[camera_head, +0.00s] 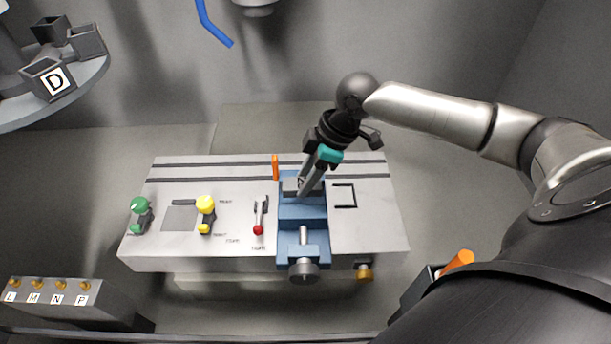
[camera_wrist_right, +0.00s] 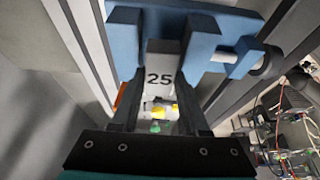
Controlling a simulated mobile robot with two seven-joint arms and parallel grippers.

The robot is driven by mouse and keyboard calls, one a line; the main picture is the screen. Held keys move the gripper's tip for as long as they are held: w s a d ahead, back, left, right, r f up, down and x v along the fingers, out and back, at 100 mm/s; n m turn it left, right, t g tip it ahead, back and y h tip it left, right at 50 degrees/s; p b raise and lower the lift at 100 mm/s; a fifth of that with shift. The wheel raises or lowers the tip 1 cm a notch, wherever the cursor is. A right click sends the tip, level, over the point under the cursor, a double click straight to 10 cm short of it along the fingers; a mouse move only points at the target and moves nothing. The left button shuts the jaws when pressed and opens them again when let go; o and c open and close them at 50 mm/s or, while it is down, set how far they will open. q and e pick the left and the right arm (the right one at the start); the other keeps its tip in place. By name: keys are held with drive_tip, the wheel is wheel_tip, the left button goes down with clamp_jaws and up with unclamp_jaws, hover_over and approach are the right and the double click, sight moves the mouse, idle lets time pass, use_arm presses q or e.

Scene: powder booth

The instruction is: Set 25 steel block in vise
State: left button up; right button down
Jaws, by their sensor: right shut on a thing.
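The steel block (camera_wrist_right: 160,62), marked 25, is held between the fingers of my right gripper (camera_wrist_right: 161,115) in the right wrist view. In the head view my right gripper (camera_head: 303,192) points down over the rear part of the blue vise (camera_head: 303,213), and a small grey part of the block (camera_head: 290,184) shows beside the fingers. In the wrist view the block lies at the gap between the blue vise jaws (camera_wrist_right: 125,42). I cannot tell whether it is seated on the vise floor. My left gripper is not in view.
The grey slotted table (camera_head: 365,225) carries a green knob (camera_head: 139,206), a yellow knob (camera_head: 205,204), a red-ended lever (camera_head: 258,230) and an orange peg (camera_head: 275,166) close to the vise. A black square outline (camera_head: 344,196) right of the vise is empty. A labelled rack (camera_head: 55,293) stands front left.

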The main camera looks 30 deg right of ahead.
drive_tip(key=shift+p, duration=0.3)
drive_tip(key=shift+f, duration=0.15)
drive_tip(key=shift+f+b, duration=0.65)
drive_tip(key=shift+f, duration=0.6)
drive_tip(key=shift+f, duration=0.1)
drive_tip(key=shift+f, duration=0.65)
